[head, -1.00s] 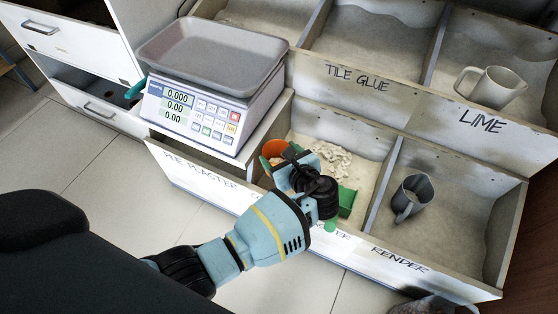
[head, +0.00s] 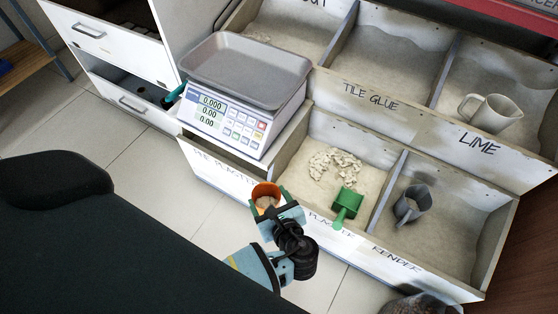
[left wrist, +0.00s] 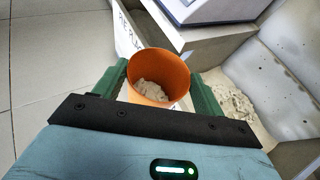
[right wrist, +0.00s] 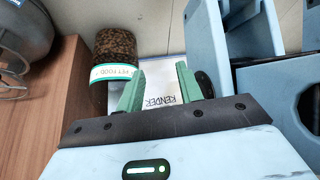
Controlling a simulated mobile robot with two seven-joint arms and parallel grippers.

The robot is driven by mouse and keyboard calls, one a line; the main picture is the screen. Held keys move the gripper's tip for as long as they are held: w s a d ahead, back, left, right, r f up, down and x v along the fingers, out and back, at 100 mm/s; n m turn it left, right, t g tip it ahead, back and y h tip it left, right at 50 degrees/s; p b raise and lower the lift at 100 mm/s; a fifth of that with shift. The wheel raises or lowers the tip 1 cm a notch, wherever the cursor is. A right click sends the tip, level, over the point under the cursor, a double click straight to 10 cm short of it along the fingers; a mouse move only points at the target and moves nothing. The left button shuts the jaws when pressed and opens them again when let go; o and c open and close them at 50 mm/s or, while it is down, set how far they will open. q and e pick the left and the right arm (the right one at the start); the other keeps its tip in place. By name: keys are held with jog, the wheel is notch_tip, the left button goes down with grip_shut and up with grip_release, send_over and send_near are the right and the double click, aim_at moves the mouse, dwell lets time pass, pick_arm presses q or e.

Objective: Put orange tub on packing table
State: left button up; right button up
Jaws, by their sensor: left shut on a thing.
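The orange tub (head: 266,191) is held between the fingers of my left gripper (head: 270,205), just in front of the lower bins. In the left wrist view the tub (left wrist: 160,72) is upright or nearly so, with pale lumpy material inside. The green fingers of that gripper sit on both sides of it. My right gripper (right wrist: 160,90) shows only in the right wrist view; its fingers are apart with nothing between them, facing the RENDER label. I cannot make out which surface, if any, is the packing table.
A scale (head: 232,105) with a grey tray stands beside the bins. A green scoop (head: 347,206) and a grey jug (head: 412,204) lie in the lower bins; a pale jug (head: 490,112) is above. A pet food jar (right wrist: 115,55) stands near brown wood (right wrist: 50,110). Floor is clear at left.

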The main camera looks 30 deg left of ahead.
aim_at(263, 210)
pick_arm(q)
jog(key=shift+s+p, duration=0.35)
jog(key=shift+s, duration=1.25)
